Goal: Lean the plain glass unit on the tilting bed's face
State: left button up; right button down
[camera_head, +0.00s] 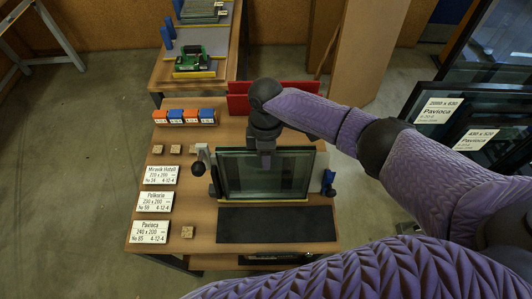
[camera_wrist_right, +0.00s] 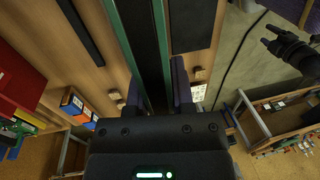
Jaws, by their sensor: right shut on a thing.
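The plain glass unit (camera_head: 266,174), a clear pane with dark green edges, is near the middle of the bench in the head view. My right gripper (camera_head: 265,152) is shut on its top edge. In the right wrist view the glass unit (camera_wrist_right: 150,50) runs away between the two fingers (camera_wrist_right: 158,95). The tilting bed is mostly hidden behind the glass; a knobbed lever (camera_head: 201,160) shows at its left and a blue clamp (camera_head: 328,181) at its right. I cannot tell whether the glass touches the bed's face. My left gripper (camera_wrist_right: 283,45) appears empty and open, away from the bench.
A black mat (camera_head: 276,225) lies in front of the glass. Label cards (camera_head: 154,203), small wooden blocks (camera_head: 187,232) and orange and blue boxes (camera_head: 184,116) are at the left. A red rack (camera_head: 238,103) stands behind. Large framed panes (camera_head: 470,120) stand at the right.

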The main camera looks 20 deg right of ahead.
jog(key=c, duration=0.5)
grip_release()
jog(key=shift+c, duration=0.2)
jog(key=shift+o, duration=0.7)
pick_arm(q)
jog(key=shift+d+r+p, duration=0.2)
jog(key=shift+r+p, duration=0.6)
pick_arm(e)
notch_tip(320, 180, up, 10)
jog(key=w, duration=0.1)
jog(key=shift+w+d, duration=0.25)
jog(key=shift+w, duration=0.1)
jog(key=shift+f, duration=0.1)
